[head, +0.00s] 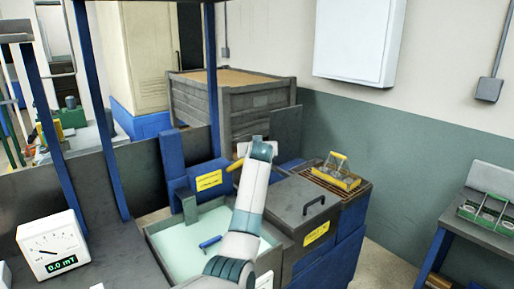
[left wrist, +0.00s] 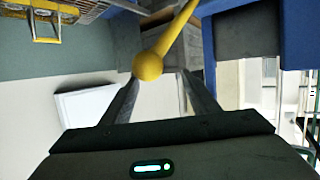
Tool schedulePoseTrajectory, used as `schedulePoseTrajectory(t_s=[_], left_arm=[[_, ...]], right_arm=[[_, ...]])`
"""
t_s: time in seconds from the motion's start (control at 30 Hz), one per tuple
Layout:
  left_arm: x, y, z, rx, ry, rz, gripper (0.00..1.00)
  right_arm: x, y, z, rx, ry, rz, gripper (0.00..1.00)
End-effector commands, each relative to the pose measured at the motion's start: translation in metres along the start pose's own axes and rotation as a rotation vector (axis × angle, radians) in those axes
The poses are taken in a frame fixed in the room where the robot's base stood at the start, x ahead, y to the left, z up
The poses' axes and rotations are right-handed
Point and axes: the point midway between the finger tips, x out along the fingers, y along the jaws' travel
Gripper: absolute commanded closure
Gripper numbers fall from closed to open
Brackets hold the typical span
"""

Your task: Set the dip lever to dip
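The dip lever appears to be the yellow bar (head: 235,165) beside the blue housing with a yellow label (head: 208,181) in the head view. In the left wrist view its round yellow knob (left wrist: 147,66) is large and close, with the yellow rod running up to the right. My left gripper (left wrist: 160,82) has its two fingers spread, with the knob in front of the gap, nearer the left finger. I cannot tell whether a finger touches it. In the head view my arm hides the gripper's fingers. My right gripper is not in view.
Below the lever is a tank of pale liquid (head: 185,250) with a blue handle (head: 210,242). To the right are a grey lid with a black handle (head: 305,205) and a yellow-handled carrier (head: 335,175) on a grate. A meter (head: 52,245) reads 0.0 mT at left.

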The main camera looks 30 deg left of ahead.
Motion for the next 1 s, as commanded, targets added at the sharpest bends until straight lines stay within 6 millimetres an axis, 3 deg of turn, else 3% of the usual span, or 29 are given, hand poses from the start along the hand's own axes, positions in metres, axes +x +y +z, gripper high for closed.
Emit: schedulePoseTrajectory(t_s=[0.27,0.47,1.0], left_arm=[[-0.003,0.002,0.004,0.001,-0.006,0.002,0.45],[-0.016,0.002,0.006,0.001,-0.006,0.002,0.45],[-0.097,-0.001,0.004,-0.004,-0.001,0.002,0.45]], right_arm=[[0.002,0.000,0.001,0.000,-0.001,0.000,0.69],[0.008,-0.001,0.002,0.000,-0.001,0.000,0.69],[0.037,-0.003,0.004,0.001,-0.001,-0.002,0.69]])
